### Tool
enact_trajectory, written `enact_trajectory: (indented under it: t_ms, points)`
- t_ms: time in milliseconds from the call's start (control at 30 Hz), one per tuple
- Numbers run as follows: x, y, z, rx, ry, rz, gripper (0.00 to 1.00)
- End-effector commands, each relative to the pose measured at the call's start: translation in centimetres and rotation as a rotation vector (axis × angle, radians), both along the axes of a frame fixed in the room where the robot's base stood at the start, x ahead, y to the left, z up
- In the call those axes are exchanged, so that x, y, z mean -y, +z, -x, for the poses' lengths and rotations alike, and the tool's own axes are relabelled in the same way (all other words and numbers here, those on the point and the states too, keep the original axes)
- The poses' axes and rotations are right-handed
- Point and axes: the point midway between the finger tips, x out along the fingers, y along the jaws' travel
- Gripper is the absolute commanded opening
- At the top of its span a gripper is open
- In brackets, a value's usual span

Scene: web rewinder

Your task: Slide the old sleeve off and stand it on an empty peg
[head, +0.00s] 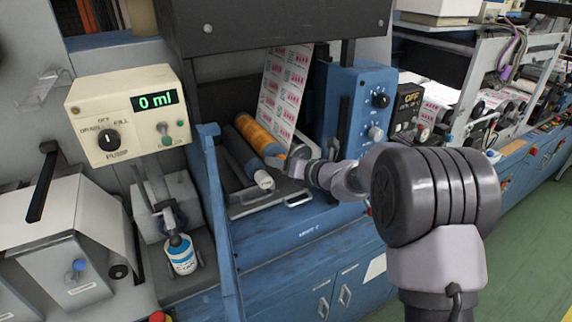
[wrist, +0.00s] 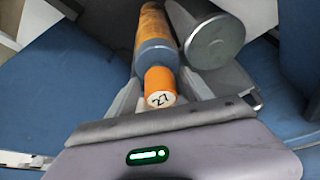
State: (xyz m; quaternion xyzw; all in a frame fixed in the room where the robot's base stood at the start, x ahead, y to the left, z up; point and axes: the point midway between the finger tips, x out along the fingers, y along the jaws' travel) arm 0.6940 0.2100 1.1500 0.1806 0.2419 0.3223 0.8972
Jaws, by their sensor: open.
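An orange roll (head: 258,136) sits on the rewinder beside the printed web; I cannot tell which part of it is the old sleeve. In the wrist view the orange roll (wrist: 153,22) has a blue-grey section (wrist: 156,55) and a narrower orange end marked 27 (wrist: 160,86). My gripper (head: 289,164) is open at the near end of the rollers. Its light grey fingers show on both sides of the orange end in the wrist view; I cannot tell whether they touch it. I cannot make out any peg.
A grey cylinder (wrist: 212,38) lies close to the right of the orange roll in the wrist view. A dark roller (head: 243,158) with a pale end lies left of the orange roll. A blue control housing (head: 362,105) stands to the right, and a blue upright (head: 215,190) to the left.

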Motion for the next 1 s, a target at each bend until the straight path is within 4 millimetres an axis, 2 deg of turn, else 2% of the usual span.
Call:
enact_trajectory:
  t_ms: [133, 400, 433, 567, 1000]
  points:
    - [0.0, 0.0, 0.0, 0.0, 0.0, 0.0, 0.57]
    - [0.0, 0.0, 0.0, 0.001, 0.0, 0.001, 0.04]
    - [0.0, 0.0, 0.0, 0.001, 0.0, 0.001, 0.0]
    - [0.1, 0.1, 0.1, 0.002, -0.001, 0.0, 0.0]
    - [2.5, 0.0, 3.6, 0.001, 0.0, 0.0, 0.0]
